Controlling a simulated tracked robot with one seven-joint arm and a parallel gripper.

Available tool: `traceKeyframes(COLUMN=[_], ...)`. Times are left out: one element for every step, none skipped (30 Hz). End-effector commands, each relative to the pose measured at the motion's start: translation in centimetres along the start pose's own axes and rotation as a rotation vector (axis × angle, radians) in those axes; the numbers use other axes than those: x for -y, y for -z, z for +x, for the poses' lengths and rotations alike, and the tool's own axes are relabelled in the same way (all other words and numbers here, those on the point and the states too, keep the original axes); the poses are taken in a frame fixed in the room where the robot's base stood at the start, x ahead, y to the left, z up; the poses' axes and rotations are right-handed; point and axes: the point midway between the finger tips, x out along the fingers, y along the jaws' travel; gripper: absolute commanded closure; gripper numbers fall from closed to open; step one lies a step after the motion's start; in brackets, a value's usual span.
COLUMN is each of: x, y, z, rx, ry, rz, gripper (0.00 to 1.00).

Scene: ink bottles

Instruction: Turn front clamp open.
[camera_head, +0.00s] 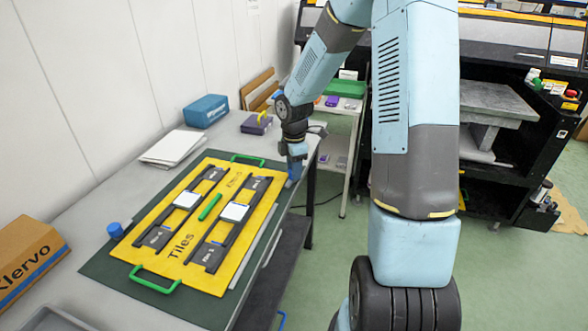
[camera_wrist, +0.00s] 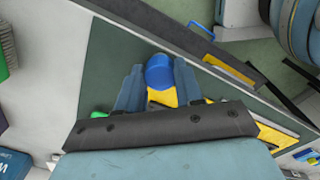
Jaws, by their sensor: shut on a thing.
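My gripper (camera_head: 294,171) reaches down at the right edge of the yellow board (camera_head: 217,265), near its far corner. In the wrist view, my gripper's two fingers (camera_wrist: 158,76) are shut on a round blue clamp knob (camera_wrist: 159,66), one finger on each side. In the head view this knob is largely hidden by the fingers. A second blue knob (camera_head: 115,231) stands at the board's left edge. The board bears the word "Tiles", dark rails (camera_head: 162,229), white tiles (camera_head: 187,200) and green handles (camera_head: 154,280). I cannot tell how far the held clamp is turned.
The board lies on a dark green mat (camera_head: 110,268) on a grey table. Behind it are white sheets (camera_head: 173,149), a blue box (camera_head: 206,110) and a purple case (camera_head: 257,124). A cardboard box (camera_head: 28,258) stands at left. A shelf cart (camera_head: 338,143) is beyond the table.

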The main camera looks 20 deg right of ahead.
Motion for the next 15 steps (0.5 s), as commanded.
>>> traceKeyframes(x=[-0.10,-0.11,-0.12,-0.12,-0.13,-0.14,-0.14,-0.15,-0.15,-0.15,-0.16,-0.16,-0.17,-0.17,-0.17], y=[-0.26,-0.28,-0.30,-0.31,-0.31,-0.31,-0.30,-0.29,-0.28,-0.27,-0.26,-0.25,-0.24,-0.24,-0.24], z=[-0.04,-0.04,-0.04,-0.04,-0.04,-0.04,-0.04,-0.05,-0.05,-0.05,-0.05,-0.06,-0.06,-0.06,-0.06], rx=[0.001,0.002,0.002,0.002,0.002,0.002,0.002,0.002,0.002,0.002,0.002,0.002,0.002,0.002,0.002], ry=[-0.002,-0.002,-0.002,-0.002,-0.002,-0.003,-0.003,-0.003,-0.003,-0.003,-0.003,-0.003,-0.003,-0.003,-0.003], rz=[-0.021,-0.034,-0.051,-0.062,-0.072,-0.085,-0.093,-0.100,-0.107,-0.112,-0.117,-0.121,-0.124,-0.126,-0.127], gripper=[0.95,0.95,0.95,0.95,0.95,0.95,0.95,0.95,0.95,0.95,0.95,0.95,0.95,0.95,0.95])
